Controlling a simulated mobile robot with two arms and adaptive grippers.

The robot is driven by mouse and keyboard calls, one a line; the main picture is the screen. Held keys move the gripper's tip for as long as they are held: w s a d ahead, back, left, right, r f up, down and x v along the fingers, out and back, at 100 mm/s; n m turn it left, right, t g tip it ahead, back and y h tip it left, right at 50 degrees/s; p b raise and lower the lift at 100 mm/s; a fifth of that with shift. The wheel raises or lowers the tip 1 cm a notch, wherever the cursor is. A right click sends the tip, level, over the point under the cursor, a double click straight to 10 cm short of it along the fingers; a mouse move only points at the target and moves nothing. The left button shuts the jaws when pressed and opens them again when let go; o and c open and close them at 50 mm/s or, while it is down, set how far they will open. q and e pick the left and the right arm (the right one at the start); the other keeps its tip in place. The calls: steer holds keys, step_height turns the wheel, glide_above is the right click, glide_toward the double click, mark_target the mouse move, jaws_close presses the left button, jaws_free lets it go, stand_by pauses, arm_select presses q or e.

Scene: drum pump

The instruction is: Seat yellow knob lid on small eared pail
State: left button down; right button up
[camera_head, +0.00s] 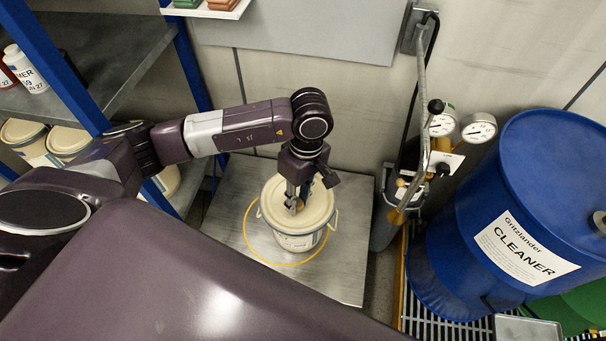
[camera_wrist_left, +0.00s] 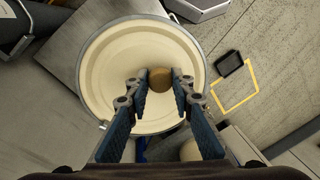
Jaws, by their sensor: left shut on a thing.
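A cream-yellow round lid (camera_head: 310,199) with a brown knob lies over the top of the small eared pail (camera_head: 297,241). The pail is white with a label and ears at its sides. It stands upright on a grey metal table (camera_head: 344,279), inside a yellow ring mark. My left gripper (camera_head: 295,208) points down from above and is shut on the lid's knob. In the left wrist view the knob (camera_wrist_left: 160,79) is between the fingertips and the lid (camera_wrist_left: 110,62) fills the middle. I cannot tell whether the lid's rim is fully down. My right gripper is not in view.
A blue shelf rack with pails (camera_head: 68,140) stands at the left. A blue cleaner drum (camera_head: 480,195) stands at the right, with gauges (camera_head: 478,127) and a pump pipe near it. A grey bin (camera_head: 383,226) stands beside the table. The table's front right is clear.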

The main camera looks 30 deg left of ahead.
arm_select(q)
steer(key=w+f+n, duration=0.1)
steer(key=n, duration=0.2)
steer(key=w+n, duration=0.1)
steer(key=n, duration=0.1)
steer(key=w+f+n+h+b, duration=0.1)
steer(key=n, duration=0.2)
steer(key=shift+w+a+f+n, duration=0.2)
steer(key=shift+w+f+n, duration=0.1)
steer(key=shift+w, duration=0.1)
steer(key=w+a+f+n+t+b, duration=0.1)
steer(key=w+f+n+b, duration=0.2)
steer(key=f+n, duration=0.2)
steer(key=w+a+f+n+t+h+b, duration=0.1)
steer(key=w+a+f+n+b, duration=0.1)
steer(key=n, duration=0.9)
step_height(320, 180, down, 3)
steer(key=shift+w+a+f+b, duration=0.1)
steer(key=shift+w+a+b, duration=0.1)
steer(key=shift+w+b, duration=0.8)
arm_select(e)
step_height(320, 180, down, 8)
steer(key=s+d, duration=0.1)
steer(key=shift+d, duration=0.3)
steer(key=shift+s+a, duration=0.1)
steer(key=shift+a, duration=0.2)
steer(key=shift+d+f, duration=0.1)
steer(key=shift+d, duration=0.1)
